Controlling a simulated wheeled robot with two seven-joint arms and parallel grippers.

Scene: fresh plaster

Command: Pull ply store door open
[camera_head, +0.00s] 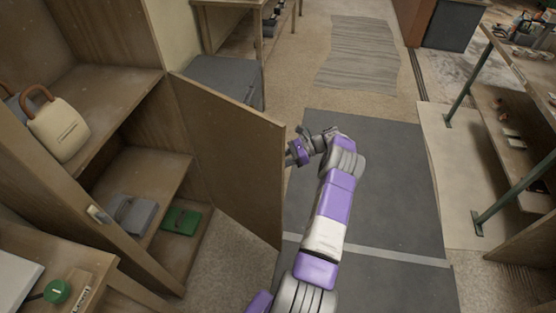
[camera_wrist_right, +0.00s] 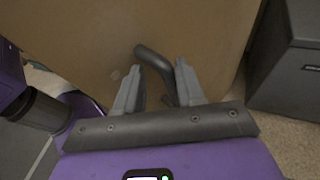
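The ply store door (camera_head: 235,150) is a brown panel standing swung out from the left cabinet, whose shelves show. My right arm reaches past the door's free edge, with the right gripper (camera_head: 300,150) by the door's outer face. In the right wrist view the door face (camera_wrist_right: 80,30) fills the top. A dark bent handle (camera_wrist_right: 150,57) sticks out from it and passes between the fingers of my right gripper (camera_wrist_right: 160,72). The fingers stand apart, with a gap visible beside the handle; the handle's lower end is partly hidden. My left gripper is not in view.
The cabinet shelf (camera_head: 105,90) holds a cream case (camera_head: 60,130); a green box (camera_head: 181,221) lies lower. A grey box (camera_head: 225,78) stands behind the door, also at right in the wrist view (camera_wrist_right: 290,65). A dark mat (camera_head: 395,185) covers clear floor right of my arm. A bench stands far right.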

